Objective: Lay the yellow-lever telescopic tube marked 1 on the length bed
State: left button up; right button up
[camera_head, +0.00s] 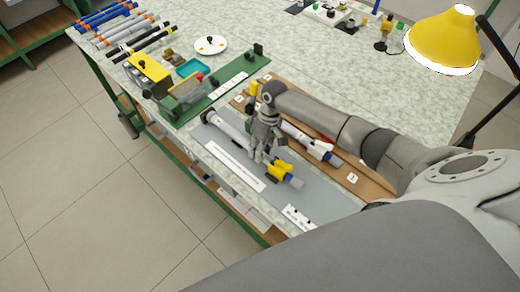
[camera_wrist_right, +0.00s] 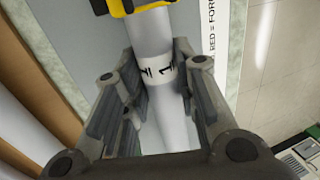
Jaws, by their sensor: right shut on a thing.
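The telescopic tube (camera_head: 284,178) is grey-white with a yellow lever (camera_head: 280,170) near its front end. In the right wrist view the tube (camera_wrist_right: 150,35) shows a black mark 1 between my fingers, with the yellow lever (camera_wrist_right: 130,5) at the top edge. My right gripper (camera_head: 262,155) is shut on the tube around its middle; its fingers also show in the right wrist view (camera_wrist_right: 160,95). The tube lies along and over a grey plate (camera_head: 245,160), seemingly the length bed. I cannot tell whether it touches the plate. My left gripper is not in view.
A wooden tray (camera_head: 345,170) with another tube (camera_head: 308,140) lies beside the plate, under my right arm. A white strip (camera_head: 235,166) is on the plate. A green board (camera_head: 225,95) with fixtures, several rods (camera_head: 115,30) and a yellow lamp (camera_head: 445,40) stand around.

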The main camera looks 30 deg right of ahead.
jog(key=shift+f, duration=0.45)
jog(key=o, duration=0.8)
jog(key=shift+o, duration=0.2)
jog(key=s+v, duration=0.1)
jog(key=v, duration=1.1)
jog(key=shift+w, duration=0.45)
